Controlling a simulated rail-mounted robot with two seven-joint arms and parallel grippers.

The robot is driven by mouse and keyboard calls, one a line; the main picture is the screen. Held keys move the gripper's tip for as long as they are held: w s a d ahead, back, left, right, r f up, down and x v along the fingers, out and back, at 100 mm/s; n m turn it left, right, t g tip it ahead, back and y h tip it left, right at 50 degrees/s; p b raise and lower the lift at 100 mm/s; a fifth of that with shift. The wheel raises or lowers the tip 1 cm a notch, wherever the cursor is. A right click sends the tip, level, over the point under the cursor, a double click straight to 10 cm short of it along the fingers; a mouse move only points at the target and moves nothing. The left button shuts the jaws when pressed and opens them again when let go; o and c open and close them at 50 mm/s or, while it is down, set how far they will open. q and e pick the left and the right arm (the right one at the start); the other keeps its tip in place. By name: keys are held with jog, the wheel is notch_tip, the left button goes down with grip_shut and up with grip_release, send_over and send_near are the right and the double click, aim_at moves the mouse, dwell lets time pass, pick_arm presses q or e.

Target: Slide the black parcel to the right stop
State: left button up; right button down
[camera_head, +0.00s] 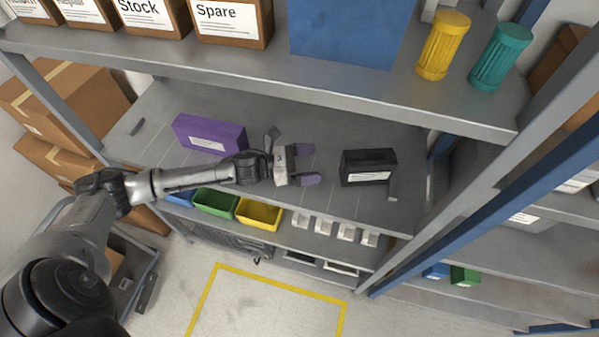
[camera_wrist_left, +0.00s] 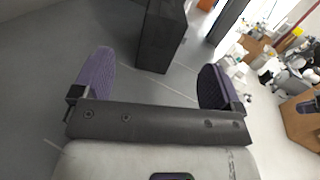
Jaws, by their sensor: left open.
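The black parcel (camera_head: 369,167) stands on the middle shelf, right of centre, with a white label on its front. In the left wrist view it is a dark block (camera_wrist_left: 160,38) at the top, beyond the fingers. My right gripper is not in view.
The upper shelf (camera_head: 270,60) overhangs the back. A grey upright (camera_head: 470,180) bounds the right. Coloured bins (camera_head: 258,215) sit below.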

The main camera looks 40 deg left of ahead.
aim_at(355, 164)
pick_arm(q)
jog(key=shift+s+a+f+m+h, duration=0.3)
jog(key=shift+s+a+f+m, duration=0.2)
jog(key=shift+s+f+m, duration=0.25)
jog(key=shift+w+r, duration=0.1)
jog(key=shift+r, duration=0.05)
jog(key=shift+d, duration=0.1)
jog(key=shift+w+d, duration=0.15)
jog(key=shift+w, duration=0.1)
jog(key=x, duration=1.3)
jog(key=shift+d+f, duration=0.1)
jog(key=shift+f, duration=0.1)
